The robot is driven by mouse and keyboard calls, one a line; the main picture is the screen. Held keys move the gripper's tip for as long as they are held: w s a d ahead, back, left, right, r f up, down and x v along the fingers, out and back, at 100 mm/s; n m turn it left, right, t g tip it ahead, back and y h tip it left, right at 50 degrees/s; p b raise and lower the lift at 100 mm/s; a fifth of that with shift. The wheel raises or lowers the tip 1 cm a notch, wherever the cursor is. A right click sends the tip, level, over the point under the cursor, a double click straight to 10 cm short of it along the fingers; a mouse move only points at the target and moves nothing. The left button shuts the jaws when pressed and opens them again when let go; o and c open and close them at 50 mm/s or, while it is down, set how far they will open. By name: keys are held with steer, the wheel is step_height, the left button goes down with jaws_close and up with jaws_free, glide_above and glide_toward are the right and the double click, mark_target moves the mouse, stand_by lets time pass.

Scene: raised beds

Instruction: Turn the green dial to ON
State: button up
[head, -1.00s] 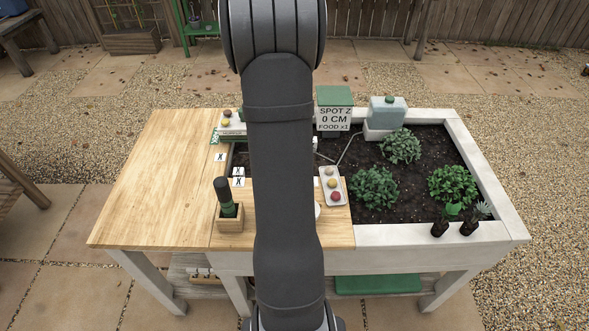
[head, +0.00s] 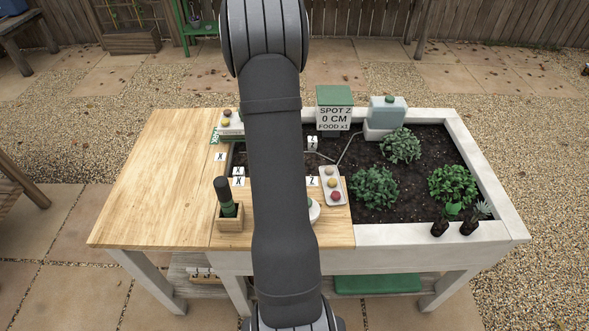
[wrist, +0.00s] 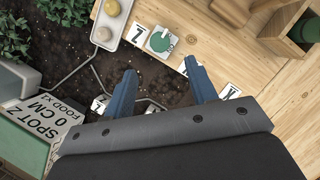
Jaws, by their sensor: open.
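The green dial (wrist: 161,41) is a round green disc on a pale base, seen from above in the wrist view. It sits on the wooden top by the soil's edge, with a card marked Z beside it. Its ON mark and setting cannot be made out. In the head view my arm hides most of this spot; only the edge of a white round base (head: 315,211) shows. My gripper (wrist: 160,74) is open and empty, its two blue fingers apart, with the dial appearing just beyond and between the fingertips. In the head view the gripper is hidden behind my arm.
A tray with coloured knobs (head: 332,186) stands right of the dial. A wooden holder (head: 229,221) with a dark-handled tool stands left. Behind are a sign box (head: 334,119), a water tank (head: 386,112) and thin pipes. Leafy plants (head: 375,187) fill the right. The left tabletop is clear.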

steer(key=x, duration=0.9)
steer(key=shift+s+d+f, duration=0.1)
steer(key=shift+f, duration=0.15)
steer(key=c, duration=1)
